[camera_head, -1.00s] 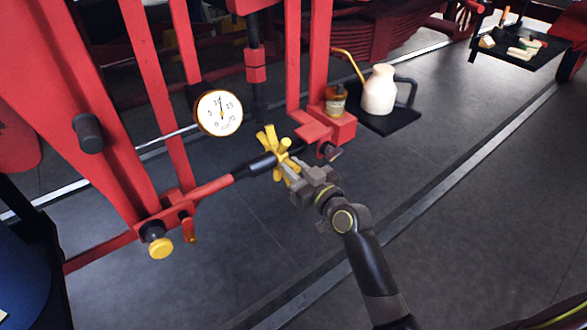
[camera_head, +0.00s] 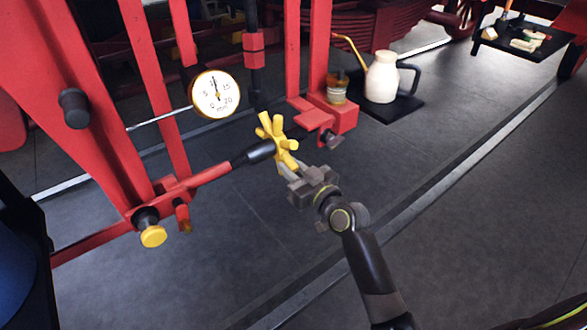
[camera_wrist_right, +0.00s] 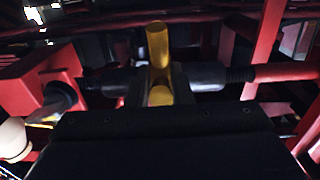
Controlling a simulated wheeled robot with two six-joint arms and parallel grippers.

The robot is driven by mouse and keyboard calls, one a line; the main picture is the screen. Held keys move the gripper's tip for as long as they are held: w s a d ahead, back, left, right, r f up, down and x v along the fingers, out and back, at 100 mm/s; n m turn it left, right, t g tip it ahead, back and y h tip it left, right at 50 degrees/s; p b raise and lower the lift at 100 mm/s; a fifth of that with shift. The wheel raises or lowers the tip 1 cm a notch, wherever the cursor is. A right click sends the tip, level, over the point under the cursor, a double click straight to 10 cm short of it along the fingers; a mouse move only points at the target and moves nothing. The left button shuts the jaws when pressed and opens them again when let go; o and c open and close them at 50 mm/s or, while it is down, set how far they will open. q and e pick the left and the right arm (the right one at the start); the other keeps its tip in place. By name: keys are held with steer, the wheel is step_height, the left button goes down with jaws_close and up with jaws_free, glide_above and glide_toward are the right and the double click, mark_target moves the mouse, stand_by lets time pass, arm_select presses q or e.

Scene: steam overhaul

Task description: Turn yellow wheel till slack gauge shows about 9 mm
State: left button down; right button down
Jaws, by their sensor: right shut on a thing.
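The yellow wheel (camera_head: 266,126) is a spoked star on a black hub at the end of a red screw rod. My right gripper (camera_head: 287,170) is at its lower right side and shut on one of its spokes. In the right wrist view a yellow spoke (camera_wrist_right: 158,45) stands in front of the dark gripper body, and the fingers are hard to make out. The round white slack gauge (camera_head: 215,94) has a brass rim and sits left of the wheel. Its needle points nearly straight up, near the 10 mark; the exact value is too small to read. My left gripper is not in view.
Red frame bars (camera_head: 150,85) stand behind and left of the wheel. A yellow-capped knob (camera_head: 153,237) is at lower left. A cream oil can (camera_head: 381,78) and an amber jar (camera_head: 336,88) stand at the back right. The floor right of my arm is clear.

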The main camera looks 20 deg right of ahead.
steer(key=shift+w+f, duration=0.1)
steer(key=shift+f, duration=0.45)
steer(key=shift+w+a+f+b, duration=0.25)
steer(key=shift+w+f+b, duration=0.3)
steer(key=shift+b, duration=0.4)
steer(key=shift+f+b, duration=0.2)
steer(key=shift+b, duration=0.15)
steer(key=c, duration=1.2)
jaws_free()
steer(key=shift+w+a, duration=0.1)
steer(key=shift+w, duration=0.1)
steer(key=shift+c, duration=0.2)
steer(key=shift+s, duration=0.15)
